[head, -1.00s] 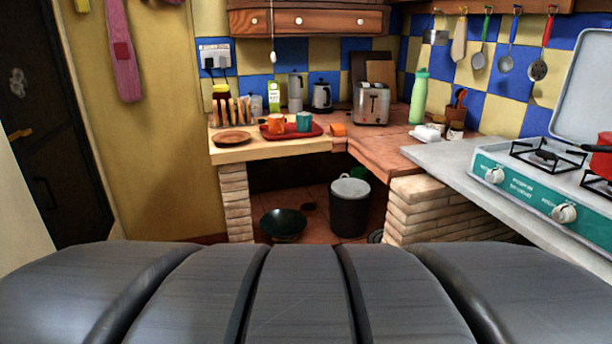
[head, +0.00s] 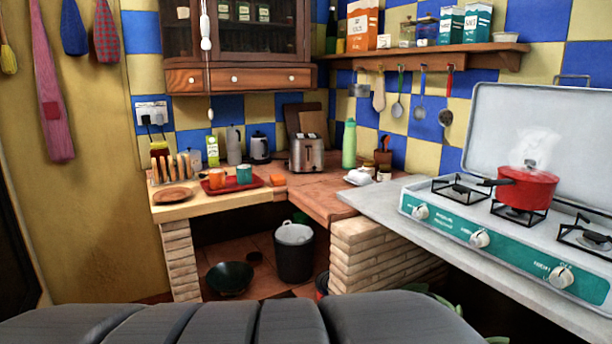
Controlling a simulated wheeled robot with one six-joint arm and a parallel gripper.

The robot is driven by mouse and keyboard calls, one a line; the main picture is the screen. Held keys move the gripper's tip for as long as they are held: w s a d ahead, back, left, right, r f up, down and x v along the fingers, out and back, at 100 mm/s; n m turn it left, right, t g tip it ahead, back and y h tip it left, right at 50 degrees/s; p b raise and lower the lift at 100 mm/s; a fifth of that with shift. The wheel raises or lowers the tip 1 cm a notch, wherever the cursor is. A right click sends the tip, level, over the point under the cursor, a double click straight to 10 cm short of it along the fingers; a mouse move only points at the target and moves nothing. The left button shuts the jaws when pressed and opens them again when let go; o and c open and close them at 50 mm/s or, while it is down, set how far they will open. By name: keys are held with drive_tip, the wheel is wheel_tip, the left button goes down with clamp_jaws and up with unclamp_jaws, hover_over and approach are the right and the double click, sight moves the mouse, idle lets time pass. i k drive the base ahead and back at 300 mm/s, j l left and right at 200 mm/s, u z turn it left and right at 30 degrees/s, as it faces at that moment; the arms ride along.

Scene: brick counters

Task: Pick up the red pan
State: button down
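The red pan (head: 528,188) sits on the middle burner of the stove (head: 478,238) at the right of the head view. It has a lid with a small knob, and its dark handle (head: 493,183) points left. Pale steam rises above the lid. Nothing is holding the pan. My gripper is not in view, so its state and its place relative to the pan are hidden.
The stove stands on a grey counter (head: 375,202) with its lid raised behind. A shelf (head: 440,58) with hanging utensils is above. Left of it, a wooden counter holds a toaster (head: 306,153), kettle and red tray. A bin (head: 294,252) and dark bowl (head: 230,278) are on the floor.

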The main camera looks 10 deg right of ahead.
sight(514, 193)
drive_tip(key=z, duration=1.55)
